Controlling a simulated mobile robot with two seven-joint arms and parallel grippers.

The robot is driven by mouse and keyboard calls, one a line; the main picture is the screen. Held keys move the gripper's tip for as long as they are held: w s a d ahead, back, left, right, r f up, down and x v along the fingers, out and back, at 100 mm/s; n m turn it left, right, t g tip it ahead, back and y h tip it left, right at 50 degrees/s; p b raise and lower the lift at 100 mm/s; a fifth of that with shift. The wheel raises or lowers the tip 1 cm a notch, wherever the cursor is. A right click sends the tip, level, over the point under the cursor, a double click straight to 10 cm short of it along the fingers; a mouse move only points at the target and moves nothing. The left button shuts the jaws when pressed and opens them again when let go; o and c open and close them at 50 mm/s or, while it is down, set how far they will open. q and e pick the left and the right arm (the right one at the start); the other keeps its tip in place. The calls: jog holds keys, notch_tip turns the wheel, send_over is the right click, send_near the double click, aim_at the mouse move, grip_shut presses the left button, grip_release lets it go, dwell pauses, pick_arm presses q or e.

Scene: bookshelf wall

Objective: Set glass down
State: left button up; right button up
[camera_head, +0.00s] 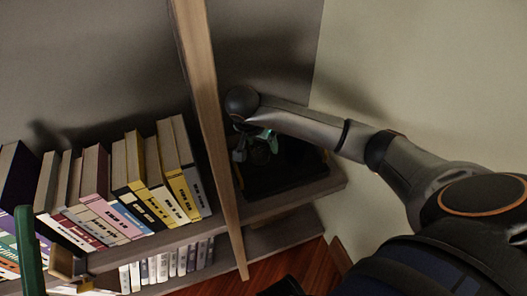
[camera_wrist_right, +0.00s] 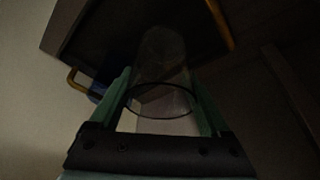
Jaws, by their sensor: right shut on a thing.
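My right gripper (camera_head: 258,140) reaches in from the right, over the shelf section right of the wooden upright. In the right wrist view its green fingers (camera_wrist_right: 163,108) are shut on a clear glass (camera_wrist_right: 162,70), whose round rim faces the camera. The glass lies in front of a dark tray (camera_wrist_right: 75,45) with gold handles. That tray (camera_head: 290,182) sits on the shelf below my right gripper in the head view. The picture is dark, and I cannot tell whether the glass touches the tray.
A wooden upright (camera_head: 210,115) stands just left of my right gripper. Left of it, a row of books (camera_head: 125,190) fills the shelf, with more books (camera_head: 165,266) below. A bare wall (camera_head: 420,70) is on the right. A dark green upright bar (camera_head: 28,250) is at lower left.

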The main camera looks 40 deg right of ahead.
aim_at(256, 143)
notch_tip(256, 143, down, 4)
jog(key=shift+f+b, duration=0.1)
jog(key=shift+b, duration=0.65)
jog(key=o, duration=1.4)
jog(key=shift+f, duration=0.1)
jog(key=p+v, duration=0.2)
jog(key=v, duration=0.4)
jog(key=shift+r+p, duration=0.3)
jog(key=shift+p, duration=0.1)
jog(key=shift+s+a+r, duration=0.2)
jog(key=shift+a+r, duration=0.05)
jog(key=shift+r, duration=0.3)
